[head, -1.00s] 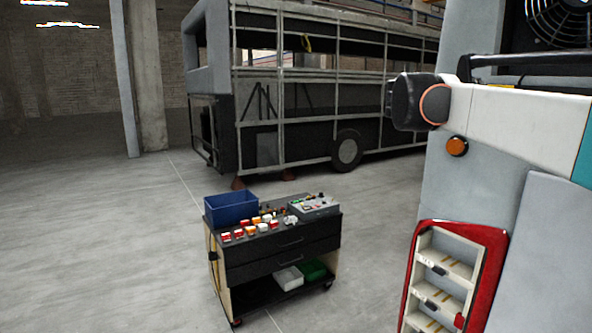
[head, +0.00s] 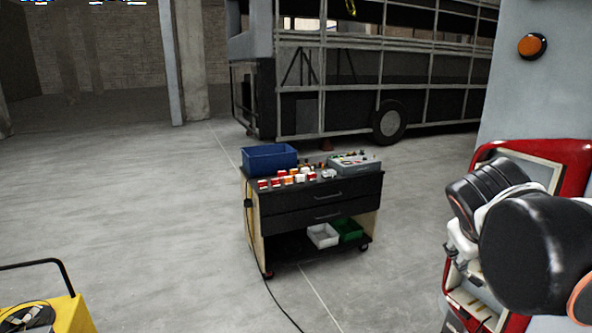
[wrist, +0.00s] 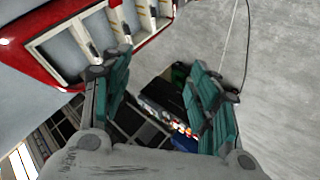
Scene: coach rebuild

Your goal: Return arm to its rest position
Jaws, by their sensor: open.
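My gripper (wrist: 160,68) shows in the wrist view with its two teal-padded fingers spread wide apart and nothing between them. My arm is bent at the right of the head view, in front of the red-framed light unit (head: 574,170). I cannot make out the fingers in the head view. In the wrist view the red-framed unit (wrist: 150,38) is at the upper left, beside the left finger, and I cannot judge the distance. The tool cart is seen beyond and between the fingers, partly hidden by the right one.
The black-drawered cart (head: 318,203) stands mid-floor with a blue bin (head: 270,160), a grey box (head: 356,165) and several small parts on top. A cable (head: 282,308) runs from it. A yellow machine (head: 60,318) is at lower left. A bus frame stands behind. Grey floor is open at left.

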